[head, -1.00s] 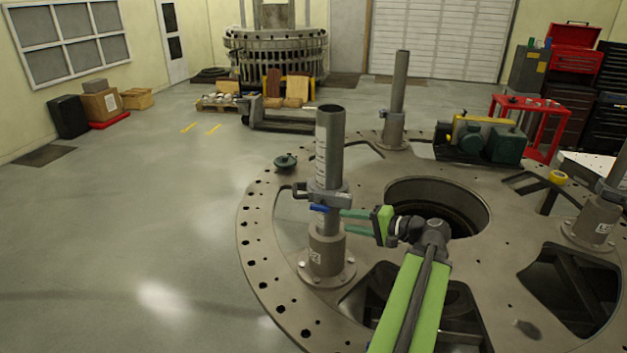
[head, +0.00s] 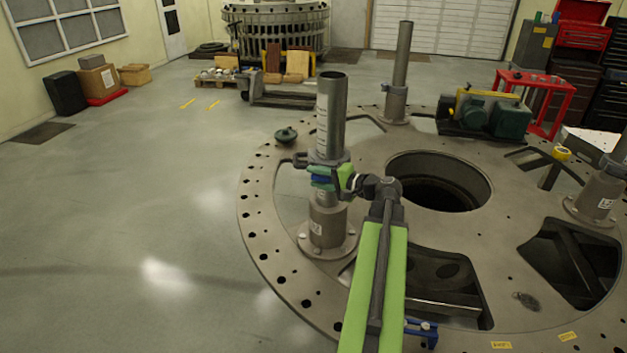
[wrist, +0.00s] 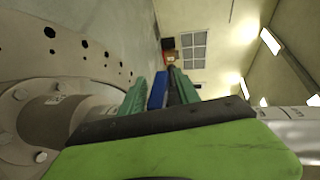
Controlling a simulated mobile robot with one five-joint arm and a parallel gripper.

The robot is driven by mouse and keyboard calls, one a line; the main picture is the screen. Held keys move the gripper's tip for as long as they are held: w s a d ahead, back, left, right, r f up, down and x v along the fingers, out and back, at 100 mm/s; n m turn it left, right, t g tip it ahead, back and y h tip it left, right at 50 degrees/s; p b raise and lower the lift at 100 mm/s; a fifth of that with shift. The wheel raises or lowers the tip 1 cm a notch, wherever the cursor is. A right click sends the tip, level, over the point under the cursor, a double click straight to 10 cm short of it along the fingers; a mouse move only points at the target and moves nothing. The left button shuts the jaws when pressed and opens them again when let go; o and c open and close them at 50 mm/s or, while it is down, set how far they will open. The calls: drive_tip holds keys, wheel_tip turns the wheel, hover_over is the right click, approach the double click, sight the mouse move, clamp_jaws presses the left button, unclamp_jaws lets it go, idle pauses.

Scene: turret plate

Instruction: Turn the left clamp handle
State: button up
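The left clamp (head: 330,162) is a dark collar around the left upright post (head: 331,110), with a short blue handle (head: 321,180) on its near side. My gripper (head: 322,178) has reached the clamp, its two green fingers above and below the handle. In the wrist view, the blue handle (wrist: 157,91) lies between the two fingers of my gripper (wrist: 160,88). It looks close to one finger, with some gap on the other side, so the fingers appear open around it. Firm contact cannot be seen.
The post stands in a flanged base (head: 327,225) on the large round turret plate (head: 262,240), which has a central opening and cut-outs. Other posts (head: 401,60) stand at the back and right. A green knob-like part (head: 286,135) is left of the clamp. Open floor lies left.

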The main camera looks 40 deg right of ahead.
drive_tip(key=shift+x, duration=0.9)
clamp_jaws()
